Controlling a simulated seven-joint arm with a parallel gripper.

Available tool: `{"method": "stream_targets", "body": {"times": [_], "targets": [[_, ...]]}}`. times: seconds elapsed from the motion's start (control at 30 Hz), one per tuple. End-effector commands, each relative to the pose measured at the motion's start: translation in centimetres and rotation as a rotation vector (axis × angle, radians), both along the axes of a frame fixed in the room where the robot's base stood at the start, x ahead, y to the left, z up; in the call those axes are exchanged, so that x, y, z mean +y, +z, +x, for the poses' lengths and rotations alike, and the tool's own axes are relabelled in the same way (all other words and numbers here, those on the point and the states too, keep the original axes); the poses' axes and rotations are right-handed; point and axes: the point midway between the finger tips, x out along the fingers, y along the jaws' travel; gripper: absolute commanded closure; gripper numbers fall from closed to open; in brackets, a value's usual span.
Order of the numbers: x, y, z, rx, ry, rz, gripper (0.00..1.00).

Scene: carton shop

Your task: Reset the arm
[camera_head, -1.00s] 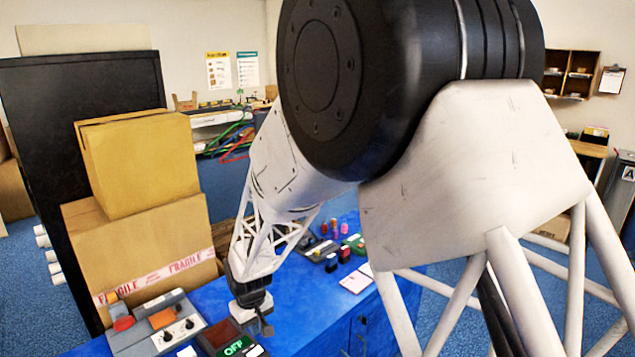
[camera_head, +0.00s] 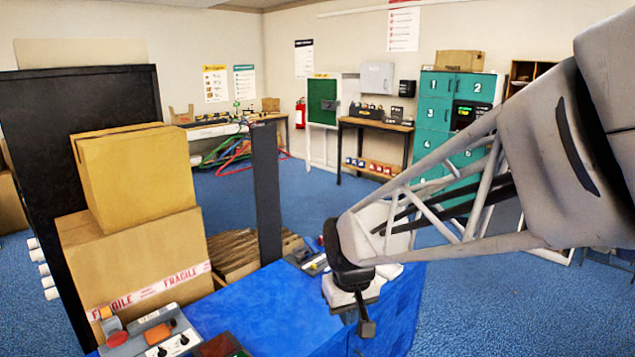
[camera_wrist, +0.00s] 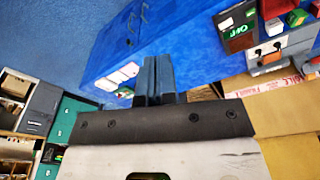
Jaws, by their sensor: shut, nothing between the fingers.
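My gripper (camera_head: 366,326) hangs at the right end of the blue bench (camera_head: 265,305) in the head view, pointing down. In the wrist view its two dark fingers (camera_wrist: 158,76) are together with nothing between them, in front of the bench's blue side. My arm reaches in from the right side of the head view. It hides part of the bench top and the items there.
Two stacked cartons (camera_head: 135,180) stand left of the bench beside a black panel (camera_head: 100,110). A grey control box (camera_head: 155,335) sits at the bench's near left. Teal lockers (camera_head: 445,110) and a wooden table (camera_head: 375,125) stand at the back. Blue floor lies open between.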

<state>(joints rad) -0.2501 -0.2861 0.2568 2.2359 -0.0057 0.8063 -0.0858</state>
Motion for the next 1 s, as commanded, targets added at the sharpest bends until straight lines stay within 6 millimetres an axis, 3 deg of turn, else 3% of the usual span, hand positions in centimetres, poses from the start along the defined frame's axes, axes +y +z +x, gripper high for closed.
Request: {"method": "stream_targets", "body": {"times": [0.2,0.5,0.8,1.0], "targets": [[-4.2,2.7,-4.3,-0.029,-0.091,0.009,1.00],[-8.8,5.0,-10.8,-0.063,-0.215,0.018,1.00],[-11.8,5.8,-16.7,-0.092,-0.323,0.024,1.00],[-12.6,5.9,-18.5,-0.102,-0.354,0.026,1.00]]}}
